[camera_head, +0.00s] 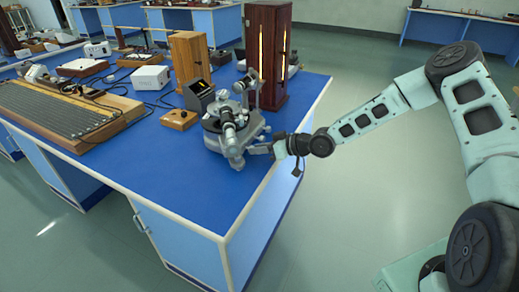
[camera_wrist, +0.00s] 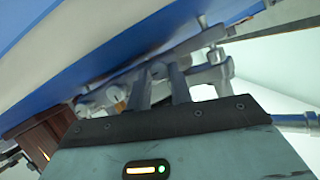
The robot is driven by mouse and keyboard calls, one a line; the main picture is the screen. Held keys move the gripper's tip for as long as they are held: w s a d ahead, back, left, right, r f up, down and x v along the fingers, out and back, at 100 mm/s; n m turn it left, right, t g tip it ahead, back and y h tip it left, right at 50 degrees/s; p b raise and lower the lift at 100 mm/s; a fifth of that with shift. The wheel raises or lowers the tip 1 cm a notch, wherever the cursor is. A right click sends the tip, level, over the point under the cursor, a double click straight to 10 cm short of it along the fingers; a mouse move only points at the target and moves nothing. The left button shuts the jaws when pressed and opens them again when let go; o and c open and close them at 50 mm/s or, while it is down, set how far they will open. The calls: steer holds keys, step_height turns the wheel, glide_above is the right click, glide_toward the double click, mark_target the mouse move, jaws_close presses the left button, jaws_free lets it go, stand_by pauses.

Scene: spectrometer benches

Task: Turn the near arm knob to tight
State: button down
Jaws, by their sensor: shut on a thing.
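The grey spectrometer (camera_head: 215,124) stands on the blue bench top, close to its right edge, with its telescope tubes and round base showing. My gripper (camera_head: 258,149) reaches in from the right, low beside the instrument's near right side. In the wrist view my gripper's two dark fingers (camera_wrist: 160,78) are close together among the spectrometer's grey metal parts. They are shut on a small light-grey part, the near arm knob (camera_wrist: 158,69), which is mostly hidden between them. I cannot read how far the knob is turned.
A tall dark-red wooden cabinet (camera_head: 266,60) and a lighter wooden box (camera_head: 189,58) stand behind the spectrometer. A small black display unit (camera_head: 198,95) and a wooden block (camera_head: 179,119) are to its left. The bench edge (camera_head: 259,193) is near; open floor lies right.

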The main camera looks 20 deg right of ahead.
stand_by(0.3)
steer(key=c, duration=1.3)
jaws_free()
steer(key=shift+o, duration=0.2)
steer(key=v, duration=1.7)
steer(key=shift+d, duration=0.25)
steer(key=shift+s, duration=0.1)
